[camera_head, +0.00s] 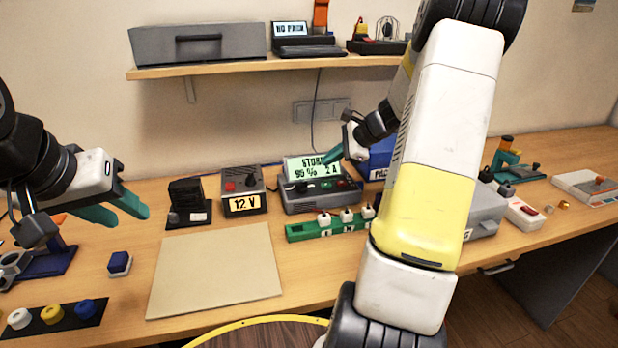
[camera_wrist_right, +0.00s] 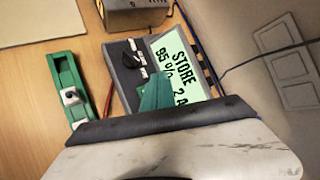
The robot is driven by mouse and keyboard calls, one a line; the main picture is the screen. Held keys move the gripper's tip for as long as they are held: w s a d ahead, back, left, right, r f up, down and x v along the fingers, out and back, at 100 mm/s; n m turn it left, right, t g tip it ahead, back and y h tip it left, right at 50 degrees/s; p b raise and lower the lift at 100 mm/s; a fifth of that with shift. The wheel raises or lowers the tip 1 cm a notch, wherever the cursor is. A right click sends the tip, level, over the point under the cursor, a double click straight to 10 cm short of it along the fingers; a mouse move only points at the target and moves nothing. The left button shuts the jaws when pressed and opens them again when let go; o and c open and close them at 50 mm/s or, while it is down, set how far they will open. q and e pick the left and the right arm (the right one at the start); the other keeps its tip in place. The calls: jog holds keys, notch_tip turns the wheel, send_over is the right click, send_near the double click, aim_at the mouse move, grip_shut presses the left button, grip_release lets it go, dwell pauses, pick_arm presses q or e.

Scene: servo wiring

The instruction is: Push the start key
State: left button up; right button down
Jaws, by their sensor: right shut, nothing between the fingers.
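The grey charger box (camera_head: 318,202) stands at the back of the bench, its lit display (camera_head: 308,167) reading STORE, 95 % and 2 A. A row of small controls runs along its front; I cannot read which is the start key. My right gripper (camera_head: 328,158) is shut and empty, its teal fingertips over the display's right part in the head view. In the right wrist view the teal fingertips (camera_wrist_right: 155,92) cover part of the box (camera_wrist_right: 128,75) and its controls; contact cannot be told. My left gripper (camera_head: 122,208) is open and empty above the bench's left side.
A green strip (camera_head: 300,232) with white-topped parts lies in front of the charger. A 12 V supply (camera_head: 243,192) stands left of it, a blue box (camera_head: 381,155) right. A beige mat (camera_head: 215,270) is bare. A shelf (camera_head: 250,67) hangs above.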

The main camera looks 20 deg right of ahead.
aim_at(329, 185)
jog(key=shift+f, duration=2.45)
jog(key=shift+f, duration=0.1)
jog(key=shift+f, duration=0.3)
jog(key=shift+f, duration=0.55)
dwell(0.6)
jog(key=shift+r, duration=1)
jog(key=shift+r, duration=2.5)
